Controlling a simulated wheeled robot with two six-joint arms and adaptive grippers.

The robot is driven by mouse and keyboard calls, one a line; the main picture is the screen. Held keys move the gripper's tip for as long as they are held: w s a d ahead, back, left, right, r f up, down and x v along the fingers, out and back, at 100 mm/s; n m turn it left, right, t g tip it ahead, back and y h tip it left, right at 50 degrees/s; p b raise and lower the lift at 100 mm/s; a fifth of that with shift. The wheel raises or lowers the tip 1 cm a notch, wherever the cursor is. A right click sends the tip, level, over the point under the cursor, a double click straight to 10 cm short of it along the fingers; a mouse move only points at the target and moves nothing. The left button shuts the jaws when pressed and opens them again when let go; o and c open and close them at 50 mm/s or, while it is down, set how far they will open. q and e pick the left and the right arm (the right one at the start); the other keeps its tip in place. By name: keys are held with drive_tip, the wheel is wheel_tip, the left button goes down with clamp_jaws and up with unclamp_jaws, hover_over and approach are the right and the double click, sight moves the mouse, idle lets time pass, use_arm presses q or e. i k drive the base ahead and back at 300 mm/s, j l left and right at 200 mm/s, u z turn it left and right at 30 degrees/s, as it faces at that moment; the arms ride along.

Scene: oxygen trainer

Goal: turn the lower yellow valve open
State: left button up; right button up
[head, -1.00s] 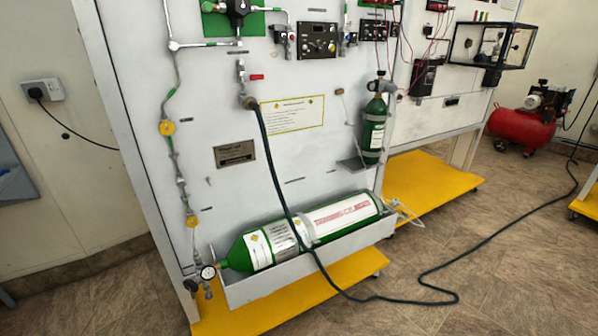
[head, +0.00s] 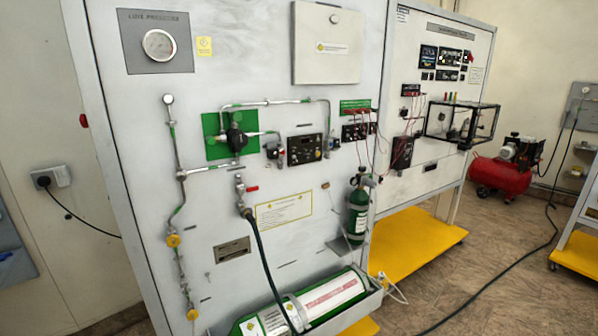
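The lower yellow valve (head: 192,314) is a small yellow round fitting low on the thin vertical pipe at the left of the white panel, near the bottom edge of the head view. A matching upper yellow valve (head: 173,240) sits above it on the same pipe. I cannot tell from its look whether the lower valve is open or closed. Neither of my grippers shows in the head view.
A green and white cylinder (head: 325,300) lies in a tray at the panel's foot. A dark hose (head: 262,262) hangs from the red-handled valve (head: 251,189). A small green cylinder (head: 357,212) stands at right. A red compressor (head: 500,175) is farther right.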

sight(192, 315)
drive_tip(key=i+u, duration=0.1)
drive_tip(key=u, duration=1)
drive_tip(key=i+l+u, duration=0.15)
drive_tip(key=l+u, duration=0.2)
drive_tip(key=l, duration=0.2)
drive_tip(key=l+u, duration=0.4)
drive_tip(key=l, duration=0.15)
drive_tip(key=l+u, duration=0.35)
drive_tip(key=l, duration=0.2)
drive_tip(key=i+l, duration=0.05)
